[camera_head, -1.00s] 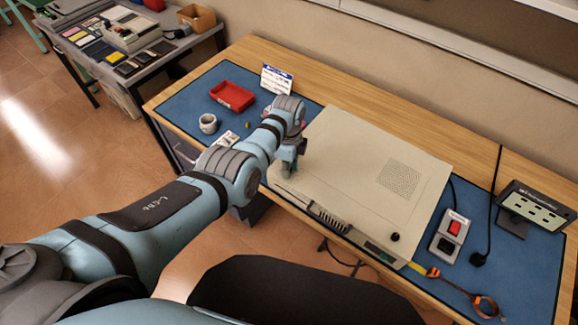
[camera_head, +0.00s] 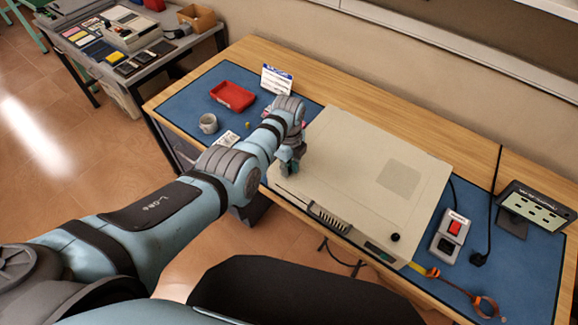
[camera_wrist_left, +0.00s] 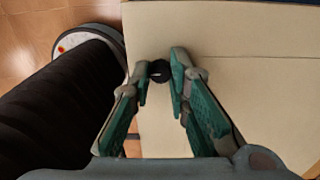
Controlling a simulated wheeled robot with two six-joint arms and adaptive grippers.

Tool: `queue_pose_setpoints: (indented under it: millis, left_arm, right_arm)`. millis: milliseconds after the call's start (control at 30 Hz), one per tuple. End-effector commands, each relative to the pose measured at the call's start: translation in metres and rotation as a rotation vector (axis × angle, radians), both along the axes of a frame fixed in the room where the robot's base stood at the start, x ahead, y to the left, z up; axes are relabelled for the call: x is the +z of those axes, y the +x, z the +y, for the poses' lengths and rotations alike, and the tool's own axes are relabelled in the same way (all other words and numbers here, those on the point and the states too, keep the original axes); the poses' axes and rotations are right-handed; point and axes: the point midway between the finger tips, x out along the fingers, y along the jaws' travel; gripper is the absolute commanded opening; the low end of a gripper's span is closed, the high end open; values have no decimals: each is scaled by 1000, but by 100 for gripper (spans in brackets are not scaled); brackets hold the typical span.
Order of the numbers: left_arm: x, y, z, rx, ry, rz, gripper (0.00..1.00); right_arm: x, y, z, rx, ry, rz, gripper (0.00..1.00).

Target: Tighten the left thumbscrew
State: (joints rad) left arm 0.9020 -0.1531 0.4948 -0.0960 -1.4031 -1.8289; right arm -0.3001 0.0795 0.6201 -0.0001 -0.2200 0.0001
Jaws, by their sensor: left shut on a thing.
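A beige computer case (camera_head: 345,185) lies flat on the blue mat. Its right thumbscrew (camera_head: 395,237), a small black knob, stands at the near right corner of the top. My left gripper (camera_head: 288,168) is over the left end of the case, pointing down. In the left wrist view the left thumbscrew (camera_wrist_left: 159,70), a round black knob, sits between the green-padded fingertips of my left gripper (camera_wrist_left: 159,78). The fingers are shut on it from both sides. In the head view the gripper hides this thumbscrew. My right gripper is not in view.
On the blue mat (camera_head: 185,115) stand a red tray (camera_head: 233,96), a grey mug (camera_head: 209,123) and a white sign (camera_head: 276,79). A switch box (camera_head: 450,235), a small display (camera_head: 535,208) and an orange-ended strap (camera_head: 485,304) lie to the right.

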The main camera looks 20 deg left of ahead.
Motion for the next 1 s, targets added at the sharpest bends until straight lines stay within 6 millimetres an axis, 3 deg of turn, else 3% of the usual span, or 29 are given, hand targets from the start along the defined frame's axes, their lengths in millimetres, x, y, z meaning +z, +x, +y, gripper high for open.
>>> queue_pose_setpoints:
  millis: [67, 100, 233, 533, 667, 767, 1000]
  left_arm:
    - [-1, -1, -1, 0, -1, 3, 0]
    - [-1, -1, -1, 0, -1, 3, 18]
    - [0, -1, 0, 0, 0, 2, 37]
    - [1, 0, 0, 1, 0, 0, 37]
    - [11, 2, 0, 1, 0, -3, 37]
    - [29, 1, -1, 2, -2, -5, 37]
    - [97, 0, -1, 1, -1, -4, 37]
  right_arm:
    - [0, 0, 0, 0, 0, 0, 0]
    - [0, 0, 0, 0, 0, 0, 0]
    - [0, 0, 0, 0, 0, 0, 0]
    - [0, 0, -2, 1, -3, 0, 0]
    - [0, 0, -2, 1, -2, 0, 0]
    - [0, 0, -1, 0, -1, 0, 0]
    - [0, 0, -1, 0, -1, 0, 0]
